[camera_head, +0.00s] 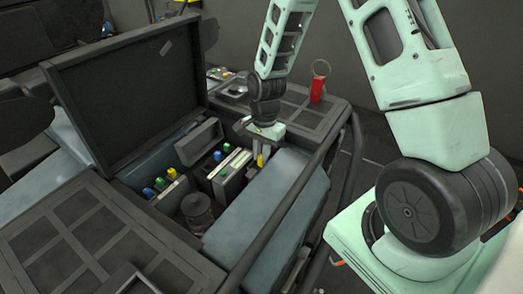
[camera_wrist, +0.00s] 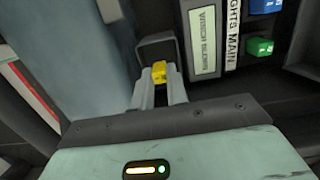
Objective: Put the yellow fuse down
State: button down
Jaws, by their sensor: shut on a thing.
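My gripper (camera_head: 264,134) reaches down into the open fuse box in the head view. In the wrist view my gripper (camera_wrist: 160,90) is shut on the yellow fuse (camera_wrist: 159,71), which shows between the fingertips. The yellow fuse (camera_head: 260,160) also shows just under the gripper in the head view. It is beside a label panel (camera_wrist: 204,40) in the wrist view. I cannot tell whether the fuse touches anything beneath it.
The open fuse box has a raised black lid (camera_head: 135,85). Blue, green and yellow fuses (camera_head: 160,184) sit at its left side. A red tag with a ring (camera_head: 318,90) stands behind on the grid panel.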

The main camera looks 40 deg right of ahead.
jog(key=shift+f, duration=0.35)
jog(key=shift+f, duration=0.1)
jog(key=shift+f+b, duration=0.3)
jog(key=shift+f, duration=0.1)
jog(key=shift+f, duration=0.1)
jog(key=c, duration=1.7)
grip_release()
